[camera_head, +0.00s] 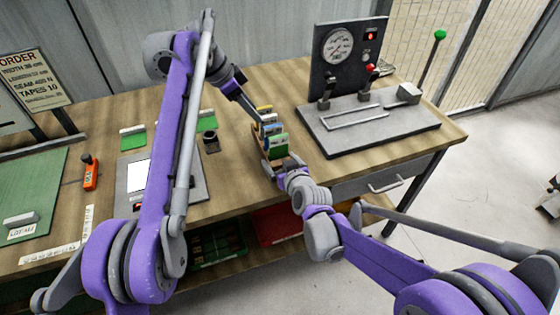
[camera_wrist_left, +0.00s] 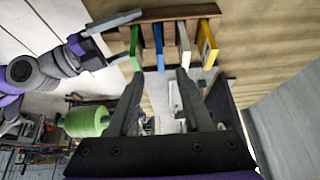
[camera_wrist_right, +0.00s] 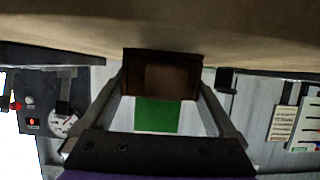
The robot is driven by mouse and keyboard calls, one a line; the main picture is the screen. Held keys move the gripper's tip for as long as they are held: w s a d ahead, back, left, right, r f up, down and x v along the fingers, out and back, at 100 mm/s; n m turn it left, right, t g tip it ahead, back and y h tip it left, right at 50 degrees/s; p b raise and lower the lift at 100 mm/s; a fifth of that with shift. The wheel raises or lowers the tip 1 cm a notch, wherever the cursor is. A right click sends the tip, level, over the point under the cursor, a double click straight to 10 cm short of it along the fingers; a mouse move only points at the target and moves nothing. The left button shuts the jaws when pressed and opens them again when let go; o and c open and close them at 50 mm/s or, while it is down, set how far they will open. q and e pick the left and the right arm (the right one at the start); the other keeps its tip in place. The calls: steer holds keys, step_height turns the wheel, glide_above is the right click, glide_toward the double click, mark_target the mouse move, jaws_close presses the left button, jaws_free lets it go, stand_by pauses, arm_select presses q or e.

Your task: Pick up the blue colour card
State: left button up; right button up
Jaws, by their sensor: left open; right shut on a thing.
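The blue colour card (camera_head: 271,128) stands in a small wooden rack (camera_head: 261,148) with a green card (camera_head: 278,143), a white card and a yellow card. In the left wrist view the blue card (camera_wrist_left: 158,48) sits between the green card (camera_wrist_left: 135,48) and the white card (camera_wrist_left: 184,45). My left gripper (camera_wrist_left: 160,72) is open and empty, its fingertips close to the card ends, with the blue card in the gap between them. My right gripper (camera_wrist_right: 163,85) is shut on the wooden rack (camera_wrist_right: 163,75) at its green-card end.
The yellow card (camera_wrist_left: 208,42) stands at the rack's far end. A gauge panel (camera_head: 345,60) with a grey base is to the right. A small dark pot (camera_head: 210,141), grey plate and orange tool (camera_head: 90,172) lie left. Bare bench surrounds the rack.

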stand_by(0.4)
arm_select(q)
steer(key=f+n, duration=0.1)
steer(key=n, duration=0.2)
steer(key=n+t+h, duration=0.4)
steer(key=n+h, duration=0.7)
steer(key=n, duration=2.1)
glide_toward(282, 131)
steer(key=shift+w+a+f, duration=0.15)
steer(key=shift+a+f, duration=0.1)
steer(key=shift+a, duration=0.2)
steer(key=shift+w+a+f, duration=0.2)
steer(key=shift+a+f, duration=0.1)
steer(key=shift+a, duration=0.15)
steer(key=shift+d+n+h, duration=0.15)
steer(key=shift+n+h, duration=0.15)
steer(key=shift+n, duration=0.1)
steer(key=x, duration=1.1)
steer(key=shift+d, duration=0.45)
jaws_close()
